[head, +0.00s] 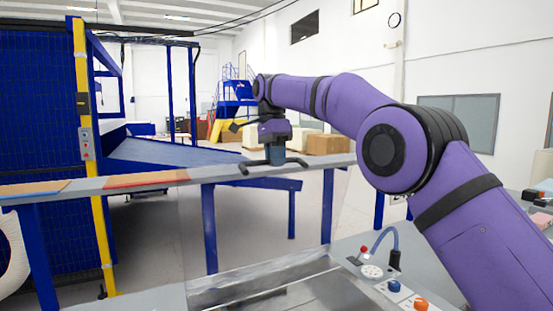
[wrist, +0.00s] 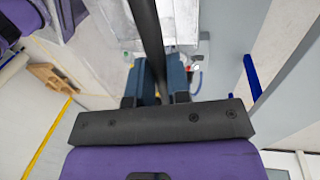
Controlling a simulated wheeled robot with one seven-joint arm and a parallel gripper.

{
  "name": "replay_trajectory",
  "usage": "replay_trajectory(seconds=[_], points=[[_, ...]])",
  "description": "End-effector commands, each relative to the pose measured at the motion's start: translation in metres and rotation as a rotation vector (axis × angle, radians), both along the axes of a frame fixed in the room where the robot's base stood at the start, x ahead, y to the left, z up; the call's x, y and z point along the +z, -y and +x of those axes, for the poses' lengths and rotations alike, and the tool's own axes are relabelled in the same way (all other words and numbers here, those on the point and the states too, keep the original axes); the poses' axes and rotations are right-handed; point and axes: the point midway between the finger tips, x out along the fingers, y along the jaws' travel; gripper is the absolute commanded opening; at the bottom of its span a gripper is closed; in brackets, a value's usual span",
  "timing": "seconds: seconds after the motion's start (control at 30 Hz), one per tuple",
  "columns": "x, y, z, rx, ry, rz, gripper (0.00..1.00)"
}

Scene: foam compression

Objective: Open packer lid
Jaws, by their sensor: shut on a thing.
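My gripper (head: 275,158) is in the middle of the head view, at the end of my outstretched purple arm. It is shut on a dark bar handle (head: 297,161), whose ends stick out on both sides of the fingers. In the wrist view the same black bar (wrist: 147,30) runs down between my gripper's two blue-grey fingers (wrist: 160,85). A faint clear panel (head: 262,220), which looks like the packer lid, stands roughly upright below the handle. The open-looking packer (head: 290,293) with its metallic inside lies at the bottom. The exact join of handle and lid is hard to see.
A control box with a blue button (head: 394,286), an orange button (head: 421,304) and a hose stands right of the packer. A grey ledge (head: 85,187) with orange-brown sheets crosses behind. A yellow post (head: 92,160) and blue mesh fence stand left.

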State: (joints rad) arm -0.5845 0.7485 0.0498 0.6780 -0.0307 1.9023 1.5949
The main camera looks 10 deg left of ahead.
Motion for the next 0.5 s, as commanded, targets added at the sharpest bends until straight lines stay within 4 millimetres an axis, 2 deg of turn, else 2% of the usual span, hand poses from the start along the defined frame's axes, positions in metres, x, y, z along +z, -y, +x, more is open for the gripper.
replay_trajectory(seconds=[0.03,0.17,0.2,0.27,0.3,0.5], points=[[-0.0073,-0.0016,0.0007,0.004,-0.01,-0.005,0.0],[-0.0074,-0.0016,0.0008,0.004,-0.01,-0.005,0.0],[-0.0075,-0.0016,0.0008,0.004,-0.011,-0.005,0.26],[-0.0067,-0.0014,0.0007,0.003,-0.009,-0.004,0.4],[-0.0058,-0.0012,0.0006,0.003,-0.008,-0.004,0.42],[-0.0032,-0.0005,0.0003,0.002,-0.004,-0.002,0.42]])
